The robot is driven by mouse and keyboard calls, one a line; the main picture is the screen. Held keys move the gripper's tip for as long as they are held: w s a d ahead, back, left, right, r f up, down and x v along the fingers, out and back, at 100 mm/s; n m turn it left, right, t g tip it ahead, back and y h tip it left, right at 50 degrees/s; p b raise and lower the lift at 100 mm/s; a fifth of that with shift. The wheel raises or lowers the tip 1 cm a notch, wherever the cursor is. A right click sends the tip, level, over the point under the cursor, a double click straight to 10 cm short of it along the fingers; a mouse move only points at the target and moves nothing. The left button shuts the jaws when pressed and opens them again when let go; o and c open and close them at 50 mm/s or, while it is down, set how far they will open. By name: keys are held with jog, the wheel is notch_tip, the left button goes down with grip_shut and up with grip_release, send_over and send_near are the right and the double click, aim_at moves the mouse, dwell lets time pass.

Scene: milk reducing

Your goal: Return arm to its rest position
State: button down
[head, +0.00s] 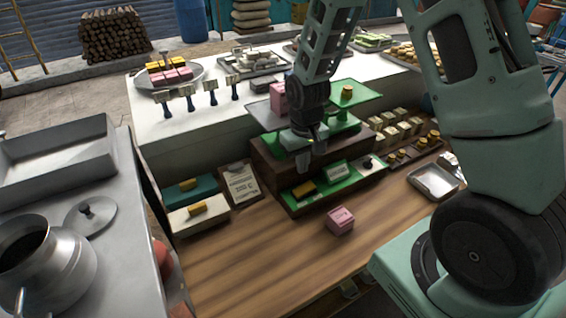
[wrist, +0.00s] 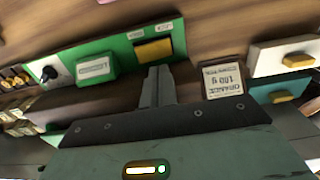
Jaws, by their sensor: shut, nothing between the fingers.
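My arm comes down from the top of the head view, and my gripper (head: 311,160) hangs in front of the balance scale on the wooden counter. Its fingers are together with nothing between them. In the wrist view my gripper (wrist: 160,75) also shows closed, pointing toward the green front panel (wrist: 125,58) of the scale. The scale has a dark wooden body (head: 268,170) and two pans. A pink block (head: 279,97) sits on the left pan and a yellow piece (head: 347,91) on the green right pan. My gripper hides part of the scale's middle.
A pink block (head: 340,221) lies on the wooden counter (head: 240,270) in front of the scale. A paper card (head: 241,183) and blocks on teal and white bases are to the left. A metal tray (head: 434,182) is at right. A metal jug (head: 45,262) stands at far left.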

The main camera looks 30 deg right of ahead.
jog(key=s+a+r+n+b, duration=0.35)
jog(key=s+a+b, duration=0.35)
jog(key=a, duration=0.6)
jog(key=s+a+r+n+b, duration=0.1)
jog(key=s+a+n, duration=0.1)
jog(key=s, duration=0.6)
jog(key=s+a+n+b, duration=0.2)
jog(key=s+a, duration=0.1)
jog(key=s, duration=0.4)
jog(key=shift+s+a+r+y, duration=0.3)
jog(key=shift+s+a+r, duration=0.05)
jog(key=shift+a, duration=0.05)
